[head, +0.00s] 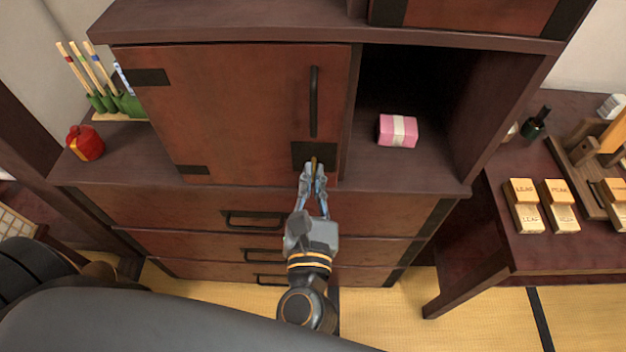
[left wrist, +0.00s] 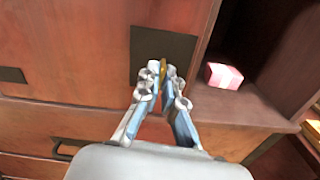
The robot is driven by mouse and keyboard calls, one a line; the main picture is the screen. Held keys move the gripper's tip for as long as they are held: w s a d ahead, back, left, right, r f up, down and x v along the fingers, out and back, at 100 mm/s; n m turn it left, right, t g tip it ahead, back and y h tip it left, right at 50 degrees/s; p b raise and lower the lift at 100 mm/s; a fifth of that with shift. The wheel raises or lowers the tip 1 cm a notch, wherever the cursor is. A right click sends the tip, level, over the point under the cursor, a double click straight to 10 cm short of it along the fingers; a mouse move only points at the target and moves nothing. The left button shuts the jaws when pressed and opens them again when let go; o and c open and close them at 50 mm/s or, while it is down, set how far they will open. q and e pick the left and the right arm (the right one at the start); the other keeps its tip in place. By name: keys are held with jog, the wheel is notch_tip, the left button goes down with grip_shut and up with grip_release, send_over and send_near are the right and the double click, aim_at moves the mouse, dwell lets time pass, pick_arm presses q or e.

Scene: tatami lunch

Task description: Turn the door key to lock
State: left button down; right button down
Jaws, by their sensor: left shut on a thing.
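The cabinet door (head: 230,110) is reddish brown and closed, with a dark vertical handle (head: 314,101) near its right edge. A dark lock plate (head: 327,154) sits below the handle; it also shows in the left wrist view (left wrist: 150,45). A small brass key (head: 314,161) stands at the plate; it also shows in the left wrist view (left wrist: 163,66). My left gripper (head: 313,168) is shut on the key, its fingertips close to the plate. The fingers hide most of the key, and I cannot tell its turn angle well. My right gripper is not in view.
An open compartment right of the door holds a pink box (head: 397,131) with a pale band. Drawers (head: 210,210) lie below. A red object (head: 85,143) stands on the left ledge. A side table (head: 500,235) with several golden blocks is at right.

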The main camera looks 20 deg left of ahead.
pick_arm(q)
jog(key=shift+n, duration=0.3)
jog(key=c, duration=1.5)
grip_release()
jog(key=shift+s+d+f, duration=0.1)
jog(key=shift+s+d, duration=0.1)
jog(key=shift+s, duration=0.3)
jog(key=v, duration=1.1)
jog(key=shift+w, duration=0.1)
